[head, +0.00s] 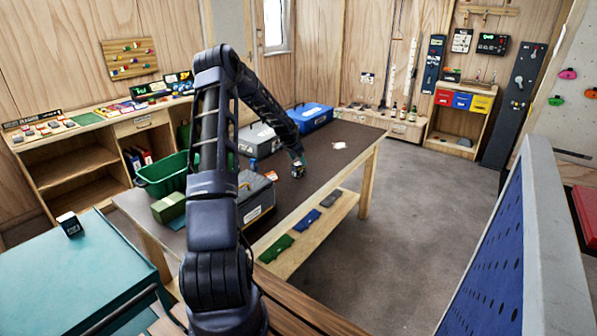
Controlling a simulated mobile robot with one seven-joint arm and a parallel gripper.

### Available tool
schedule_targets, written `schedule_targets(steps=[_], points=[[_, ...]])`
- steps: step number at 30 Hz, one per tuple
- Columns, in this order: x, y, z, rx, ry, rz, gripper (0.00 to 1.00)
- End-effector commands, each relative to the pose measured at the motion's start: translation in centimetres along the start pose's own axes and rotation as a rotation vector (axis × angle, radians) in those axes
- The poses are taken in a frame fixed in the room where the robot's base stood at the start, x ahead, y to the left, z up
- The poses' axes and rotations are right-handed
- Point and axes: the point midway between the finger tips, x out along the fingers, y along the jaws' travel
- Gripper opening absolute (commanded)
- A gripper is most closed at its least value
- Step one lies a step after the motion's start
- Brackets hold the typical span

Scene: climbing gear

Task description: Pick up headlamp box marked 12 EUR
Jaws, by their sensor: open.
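My gripper (300,171) is small in the head view, at the end of my arm over the dark-topped table. It is open, and its fingers show only as a small dark shape. No 12 EUR mark is readable on anything here. A small dark box with a pale top (70,224) stands on the teal cabinet (60,268) at the left, well apart from my gripper. I cannot tell whether it is the headlamp box. A tiny white item (339,145) lies on the table to the right of my gripper.
The table (318,180) holds a green crate (165,176), a green box (168,207), a grey case (257,197), a light grey case (258,141) and a blue case (309,116). A blue perforated panel (500,265) stands at right. Grey floor (420,220) is clear between.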

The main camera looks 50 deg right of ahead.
Motion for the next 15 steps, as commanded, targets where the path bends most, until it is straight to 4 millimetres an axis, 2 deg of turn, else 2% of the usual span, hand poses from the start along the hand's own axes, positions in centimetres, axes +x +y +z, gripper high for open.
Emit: schedule_targets(steps=[5,15], points=[[1.0,-0.1,0.1,0.0,0.0,0.0,0.67],[5.1,-0.3,0.4,-0.001,0.0,0.0,0.67]])
